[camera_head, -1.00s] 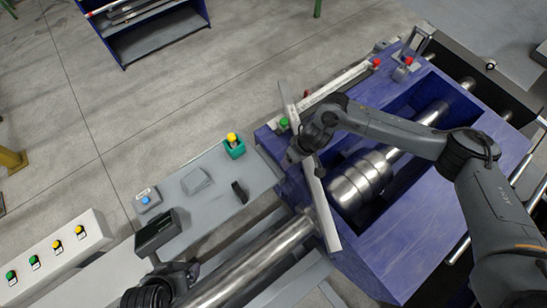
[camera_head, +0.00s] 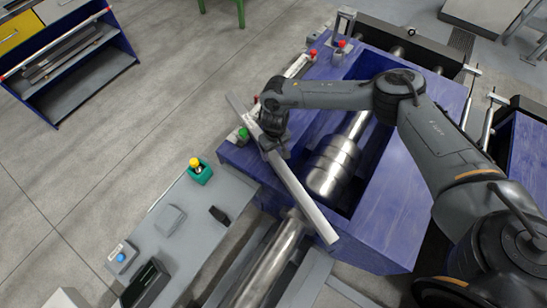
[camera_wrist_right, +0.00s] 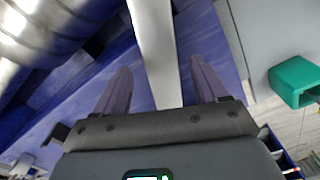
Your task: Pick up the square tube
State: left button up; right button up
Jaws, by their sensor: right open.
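The square tube (camera_head: 302,199) is a long, pale grey bar lying diagonally over the left edge of the blue machine in the head view. My right gripper (camera_head: 272,143) is over the upper part of the tube and hides some of it. In the right wrist view the tube (camera_wrist_right: 156,50) runs between the two fingers of my right gripper (camera_wrist_right: 160,64). The fingers are apart, with a gap showing on each side of the tube. The near part of the tube is hidden behind the gripper's body. My left gripper is not in view.
The blue machine (camera_head: 385,215) holds a stepped metal shaft (camera_head: 335,165) right of the tube. A thick round bar (camera_head: 268,262) lies below. A grey side table (camera_head: 150,232) carries a teal box (camera_head: 201,174) with a yellow button. A blue rack (camera_head: 92,84) stands at upper left.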

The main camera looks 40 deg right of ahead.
aim_at(274, 155)
jog(key=shift+a+f, duration=0.1)
jog(key=shift+f, duration=2.25)
jog(key=shift+r, duration=0.1)
grip_shut()
